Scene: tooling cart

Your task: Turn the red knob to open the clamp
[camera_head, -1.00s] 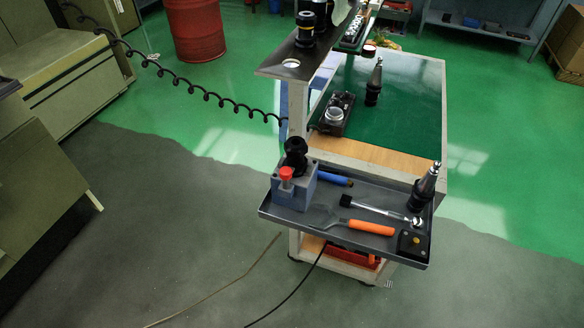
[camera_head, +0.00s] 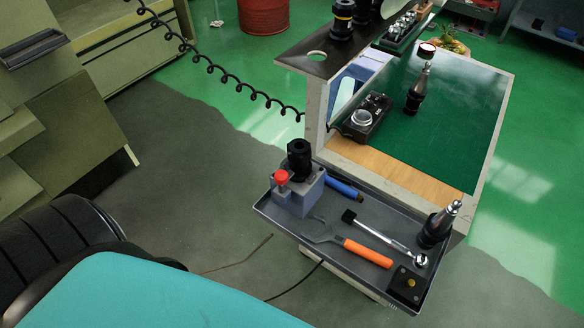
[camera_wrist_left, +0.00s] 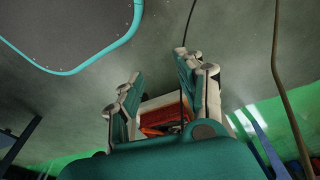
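The red knob (camera_head: 282,177) sits on the front of a grey-blue clamp block (camera_head: 298,195) at the left corner of the cart's tray (camera_head: 345,262). A black tool holder (camera_head: 299,158) stands upright in the block. My left gripper (camera_wrist_left: 165,92) shows only in the left wrist view, with its two fingers apart and nothing between them; the knob cannot be made out there. In the head view a teal part of my own arm fills the bottom left, well apart from the knob. My right gripper is not in view.
The tray also holds a blue-handled tool (camera_head: 343,188), a wrench (camera_head: 385,238), an orange-handled tool (camera_head: 365,251), a cone-shaped tool holder (camera_head: 438,224) and a small black box (camera_head: 407,284). A dark shelf (camera_head: 318,57) overhangs behind the clamp. Floor left of the tray is free.

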